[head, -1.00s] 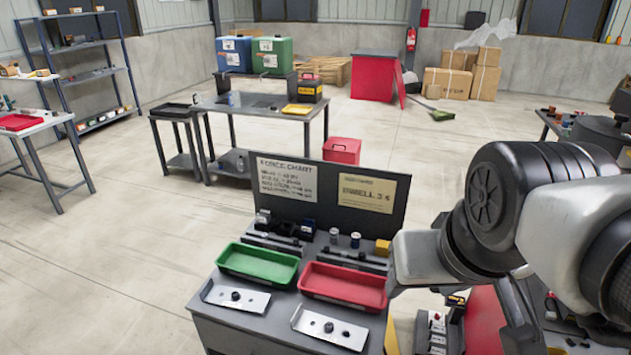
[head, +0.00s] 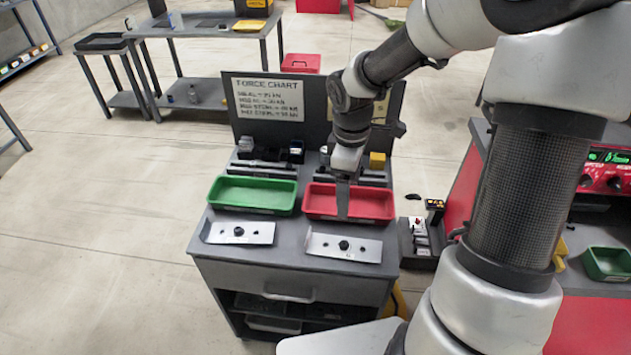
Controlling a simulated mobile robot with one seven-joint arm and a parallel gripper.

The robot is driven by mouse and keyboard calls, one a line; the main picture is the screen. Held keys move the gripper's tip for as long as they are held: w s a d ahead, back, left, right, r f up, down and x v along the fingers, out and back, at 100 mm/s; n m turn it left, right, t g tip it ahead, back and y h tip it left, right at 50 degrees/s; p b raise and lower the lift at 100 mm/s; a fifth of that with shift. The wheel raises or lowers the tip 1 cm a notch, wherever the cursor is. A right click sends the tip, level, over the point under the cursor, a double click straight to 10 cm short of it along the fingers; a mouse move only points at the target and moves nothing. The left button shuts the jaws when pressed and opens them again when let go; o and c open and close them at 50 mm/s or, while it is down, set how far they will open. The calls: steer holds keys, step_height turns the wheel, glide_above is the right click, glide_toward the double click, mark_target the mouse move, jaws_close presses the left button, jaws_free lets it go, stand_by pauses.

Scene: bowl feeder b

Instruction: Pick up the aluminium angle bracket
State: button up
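Two silver metal plates lie on the grey workbench, each with a dark round knob or bolt in its middle. The left plate (head: 238,232) is in front of the green tray (head: 254,194). The right plate (head: 322,245) is in front of the red tray (head: 377,206). I cannot tell whether either plate is the aluminium angle bracket, and no other bracket shows clearly. My gripper (head: 342,211) points down at the red tray, behind the right plate. Its fingers are seen edge-on, so their opening and anything between them cannot be made out. Both trays look empty where visible.
A dark upright board (head: 268,98) with a force chart stands at the bench's back. Small dark fixtures and a yellow block (head: 377,161) sit before it. A red machine (head: 603,181) stands at right. Open floor lies to the left.

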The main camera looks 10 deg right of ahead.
step_height(320, 180, down, 3)
steer(key=a+n, duration=0.1)
steer(key=b, duration=0.2)
glide_above(339, 243)
steer(key=shift+y, duration=0.3)
step_height(339, 243, down, 10)
steer(key=shift+w+f, duration=0.1)
steer(key=shift+w, duration=0.05)
steer(key=shift+f+b, duration=0.75)
steer(key=shift+f, duration=2.25)
steer(key=c, duration=1.3)
steer(key=shift+o, duration=0.2)
steer(key=a+r+m+p, duration=0.3)
steer(key=r+m+p, duration=0.4)
steer(key=r+m, duration=0.6)
step_height(339, 243, up, 6)
steer(key=shift+r, duration=0.1)
